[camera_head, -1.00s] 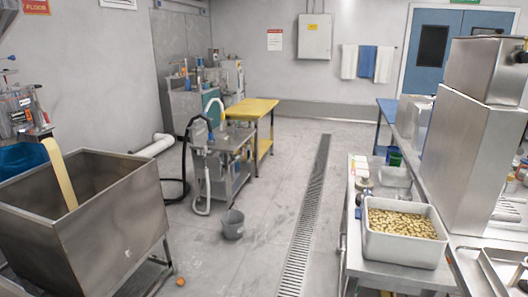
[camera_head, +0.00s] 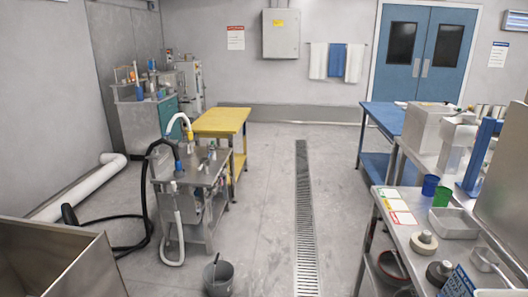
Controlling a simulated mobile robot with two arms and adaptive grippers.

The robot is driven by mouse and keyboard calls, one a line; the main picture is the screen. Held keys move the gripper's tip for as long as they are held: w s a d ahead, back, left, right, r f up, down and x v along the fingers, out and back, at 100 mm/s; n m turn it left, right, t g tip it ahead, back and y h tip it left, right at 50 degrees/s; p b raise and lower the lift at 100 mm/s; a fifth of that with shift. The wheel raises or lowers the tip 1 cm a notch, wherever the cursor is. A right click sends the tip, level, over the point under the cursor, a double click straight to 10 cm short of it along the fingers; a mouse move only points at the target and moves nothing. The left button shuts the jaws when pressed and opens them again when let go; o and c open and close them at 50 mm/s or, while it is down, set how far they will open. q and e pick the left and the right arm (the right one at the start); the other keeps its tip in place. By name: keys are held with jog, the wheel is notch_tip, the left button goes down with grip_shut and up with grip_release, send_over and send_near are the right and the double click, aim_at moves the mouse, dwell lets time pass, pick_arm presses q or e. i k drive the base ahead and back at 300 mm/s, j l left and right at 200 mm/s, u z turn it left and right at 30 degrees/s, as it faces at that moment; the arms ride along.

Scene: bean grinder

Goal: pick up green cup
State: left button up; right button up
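The green cup (camera_head: 442,196) stands upright on the steel counter at the right of the head view. A blue cup (camera_head: 430,185) stands just left of it and slightly behind. A white tray is close in front of the green cup. Neither of my grippers shows in the head view, so their state and distance from the cup cannot be seen.
The steel counter (camera_head: 398,232) also holds coloured cards (camera_head: 402,218), round items (camera_head: 424,242) and a white tray (camera_head: 455,223). A grey bucket (camera_head: 218,277) stands on the floor by a steel cart (camera_head: 190,190).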

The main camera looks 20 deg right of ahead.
aim_at(443, 195)
jog(key=i+l+z, duration=0.1)
jog(key=i+z, duration=0.65)
jog(key=z, duration=0.15)
jog(key=i+j+z, duration=0.2)
jog(key=i+z, duration=0.2)
jog(key=i+j+z, duration=0.25)
jog(key=z, duration=0.2)
jog(key=i+j+z, duration=0.45)
jog(key=k+l, duration=0.05)
jog(key=k, duration=0.05)
